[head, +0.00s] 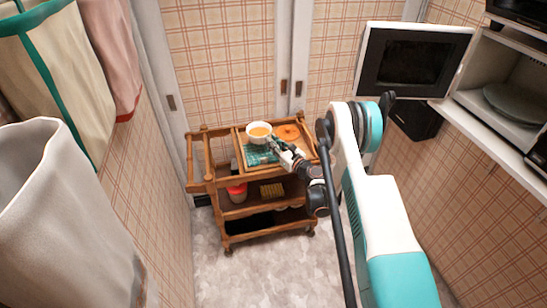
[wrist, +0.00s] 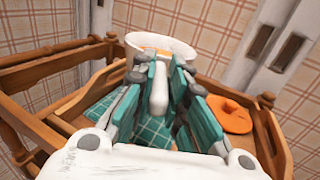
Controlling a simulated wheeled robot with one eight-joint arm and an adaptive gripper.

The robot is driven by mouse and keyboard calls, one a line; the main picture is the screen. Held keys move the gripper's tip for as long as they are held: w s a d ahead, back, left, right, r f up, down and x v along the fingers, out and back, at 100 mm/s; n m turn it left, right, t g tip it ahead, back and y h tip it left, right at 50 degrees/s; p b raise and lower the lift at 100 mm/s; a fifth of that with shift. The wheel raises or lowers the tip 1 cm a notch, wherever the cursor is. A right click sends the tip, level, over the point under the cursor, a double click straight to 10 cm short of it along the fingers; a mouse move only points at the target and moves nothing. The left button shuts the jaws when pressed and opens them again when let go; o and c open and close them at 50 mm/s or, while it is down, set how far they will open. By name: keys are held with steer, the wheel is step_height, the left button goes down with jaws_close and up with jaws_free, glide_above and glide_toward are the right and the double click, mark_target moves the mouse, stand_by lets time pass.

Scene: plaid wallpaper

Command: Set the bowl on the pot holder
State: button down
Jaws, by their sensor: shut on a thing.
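The white bowl (head: 259,129) with orange contents is at the back of the cart top; it also shows at the far end of my fingers in the wrist view (wrist: 175,43). I cannot tell whether the bowl touches the surface below.
A teal checked cloth (head: 257,156) lies on the tray in front of the bowl. The wooden cart (head: 217,180) has raised rails and lower shelves holding a red container (head: 237,192). A microwave (head: 414,62) and shelf unit stand at right. Cupboard doors are close behind.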

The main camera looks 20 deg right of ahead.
steer(key=shift+f+b, duration=0.9)
steer(key=shift+f, duration=1.9)
steer(key=c, duration=1.6)
jaws_free()
steer(key=shift+s, duration=0.15)
